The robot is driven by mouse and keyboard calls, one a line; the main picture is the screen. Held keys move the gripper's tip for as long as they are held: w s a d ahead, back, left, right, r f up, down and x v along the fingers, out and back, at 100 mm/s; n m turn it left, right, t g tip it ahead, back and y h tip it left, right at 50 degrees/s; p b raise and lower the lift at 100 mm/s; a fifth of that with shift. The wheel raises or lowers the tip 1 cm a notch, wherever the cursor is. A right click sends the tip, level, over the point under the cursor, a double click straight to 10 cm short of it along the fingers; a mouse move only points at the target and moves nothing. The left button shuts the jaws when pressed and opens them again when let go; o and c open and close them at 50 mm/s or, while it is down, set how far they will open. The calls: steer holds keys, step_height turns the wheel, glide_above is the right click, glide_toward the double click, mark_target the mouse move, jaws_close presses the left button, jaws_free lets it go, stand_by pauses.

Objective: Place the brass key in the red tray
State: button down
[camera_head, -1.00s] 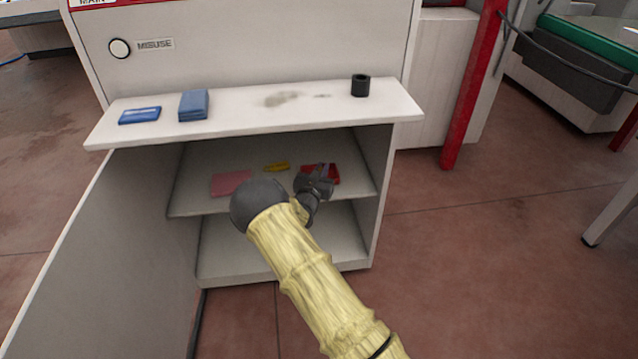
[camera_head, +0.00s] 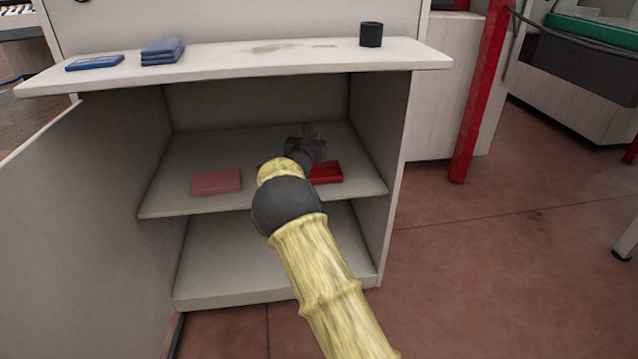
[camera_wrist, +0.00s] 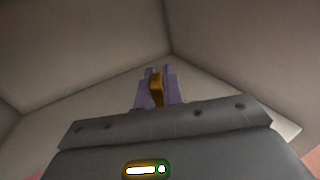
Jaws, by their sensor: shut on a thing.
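My gripper (camera_head: 308,138) is inside the open cabinet, above the shelf and close to the red tray. In the wrist view its fingers (camera_wrist: 158,88) are shut on a small brass-coloured piece, the brass key (camera_wrist: 156,91), held between the tips. Most of the key is hidden by the fingers. The red tray (camera_head: 328,173) lies on the upper shelf at the right, partly hidden behind my arm. In the head view the gripper appears just behind and above the tray, and I cannot tell the exact height.
A pink pad (camera_head: 217,181) lies on the upper shelf (camera_head: 170,200), left of my arm. The cabinet's right wall (camera_head: 385,125) and the counter above (camera_head: 300,55) bound the space. Blue pads (camera_head: 163,50) and a black cup (camera_head: 371,34) stand on the counter.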

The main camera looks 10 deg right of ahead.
steer(key=shift+w+r+b, duration=0.25)
steer(key=shift+w+b, duration=0.15)
steer(key=shift+w, duration=0.05)
steer(key=b, duration=0.3)
glide_above(320, 173)
steer(key=s+a, duration=0.3)
steer(key=shift+w+d+f, duration=0.15)
steer(key=shift+f, duration=2.4)
step_height(320, 173, down, 5)
steer(key=shift+f+b, duration=0.1)
steer(key=shift+b, duration=1.15)
